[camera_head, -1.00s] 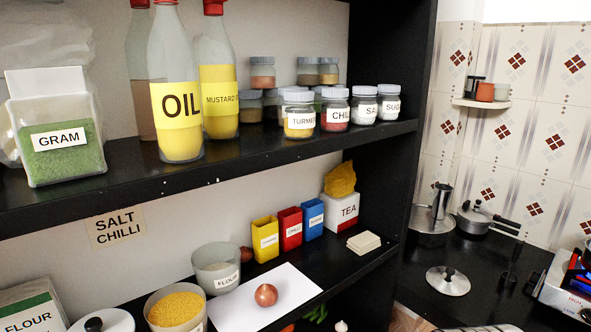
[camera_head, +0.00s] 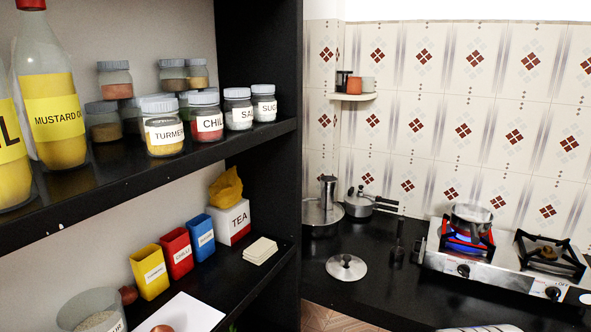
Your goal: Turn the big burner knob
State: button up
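The stove (camera_head: 500,278) stands on the black counter at the right of the view. It has two burners and two dark knobs on its pale front panel. The left knob (camera_head: 463,270) sits below the left burner, which shows a blue flame under a metal pot (camera_head: 471,217). The right knob (camera_head: 552,293) sits below the right burner (camera_head: 544,252), which is bare and shows no flame. I cannot tell from here which knob belongs to the big burner. My gripper is not in view.
A black shelf unit (camera_head: 258,90) with jars, bottles and boxes fills the left side. On the counter (camera_head: 375,295) left of the stove are a pressure cooker (camera_head: 359,203), a metal container (camera_head: 323,212) and a lid (camera_head: 346,267). Tiled wall stands behind.

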aim_at(464, 268)
jog(key=z, duration=0.9)
jog(key=i, duration=1)
jog(key=z, duration=0.05)
jog(key=k, duration=0.5)
jog(key=z, duration=0.05)
jog(key=i, duration=0.2)
jog(key=u, duration=0.05)
